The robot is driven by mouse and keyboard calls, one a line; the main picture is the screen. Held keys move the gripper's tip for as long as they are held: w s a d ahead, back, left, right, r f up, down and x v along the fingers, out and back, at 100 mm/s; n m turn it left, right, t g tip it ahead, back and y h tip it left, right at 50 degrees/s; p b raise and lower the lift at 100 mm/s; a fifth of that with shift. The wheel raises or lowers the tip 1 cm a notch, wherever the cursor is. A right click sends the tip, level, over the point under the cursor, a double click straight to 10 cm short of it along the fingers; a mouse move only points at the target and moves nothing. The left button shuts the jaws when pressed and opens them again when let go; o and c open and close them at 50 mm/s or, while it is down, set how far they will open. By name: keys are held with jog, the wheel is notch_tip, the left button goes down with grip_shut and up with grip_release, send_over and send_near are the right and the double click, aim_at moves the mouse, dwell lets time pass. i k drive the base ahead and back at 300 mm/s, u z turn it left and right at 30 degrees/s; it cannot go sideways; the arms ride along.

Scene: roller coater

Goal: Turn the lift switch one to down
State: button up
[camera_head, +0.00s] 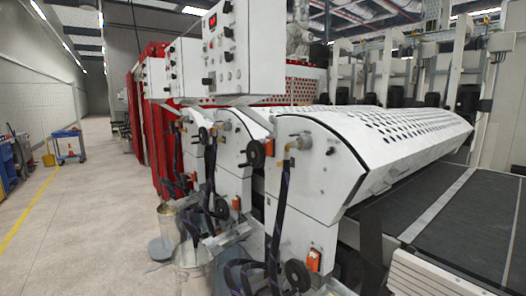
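A white control box (262,48) hangs at the upper middle of the view. Its button face, turned to the left, carries a red lit display (213,22), black knobs such as the upper knob (228,8) and the lower knob (207,82), and small buttons. A second, similar control box (185,70) stands behind it to the left. I cannot tell which knob is lift switch one; labels and knob positions are too small to read. My gripper is not in view.
The white roller coater (300,190) with a perforated cover and black handwheel (255,153) stands below the box. Hoses and metal buckets (190,252) crowd its left side. A dark conveyor (450,230) lies at right. The floor at left (90,230) is clear; a blue cart (68,148) stands farther back.

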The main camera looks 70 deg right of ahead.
aim_at(331, 150)
jog(key=u, duration=0.5)
jog(key=k, duration=0.75)
jog(key=z, duration=1.7)
